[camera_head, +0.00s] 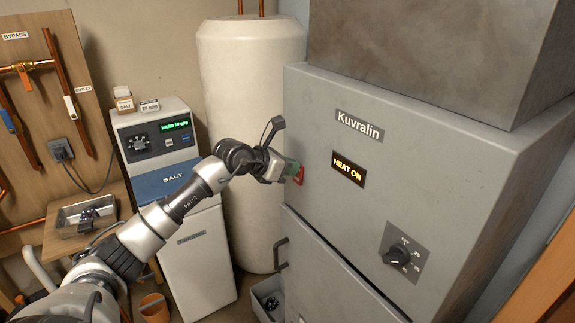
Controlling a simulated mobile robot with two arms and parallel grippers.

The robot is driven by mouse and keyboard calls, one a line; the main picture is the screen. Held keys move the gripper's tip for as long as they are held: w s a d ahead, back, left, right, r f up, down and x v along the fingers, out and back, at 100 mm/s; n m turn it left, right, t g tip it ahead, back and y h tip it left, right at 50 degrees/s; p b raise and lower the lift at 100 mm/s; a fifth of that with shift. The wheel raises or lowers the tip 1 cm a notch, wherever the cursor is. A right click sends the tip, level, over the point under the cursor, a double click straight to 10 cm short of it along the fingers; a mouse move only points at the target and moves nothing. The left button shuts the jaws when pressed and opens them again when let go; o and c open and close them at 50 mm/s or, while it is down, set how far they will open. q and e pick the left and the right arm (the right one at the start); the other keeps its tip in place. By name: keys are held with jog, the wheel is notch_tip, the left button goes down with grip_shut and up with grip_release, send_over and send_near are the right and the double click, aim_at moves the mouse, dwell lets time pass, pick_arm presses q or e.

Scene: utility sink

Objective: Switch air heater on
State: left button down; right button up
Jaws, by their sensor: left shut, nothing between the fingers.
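The air heater is a big grey cabinet (420,160) labelled Kuvralin, on the right. Its small display (348,168) is lit and reads HEAT ON. A black rotary knob (398,256) sits lower right on the same front. My left gripper (280,171) is shut and empty, with its tips at the switch. I cannot tell whether they touch it. My right gripper is not in view.
A white tank (250,120) stands behind my left arm. A water softener (165,150) labelled SALT, with a lit display, stands left of it. Copper pipes with valves (22,68) run on a wooden board. A metal tray (65,222) and an orange pot (154,307) are at lower left.

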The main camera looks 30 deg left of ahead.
pick_arm(q)
jog(key=shift+r, duration=0.15)
jog(key=shift+r, duration=0.7)
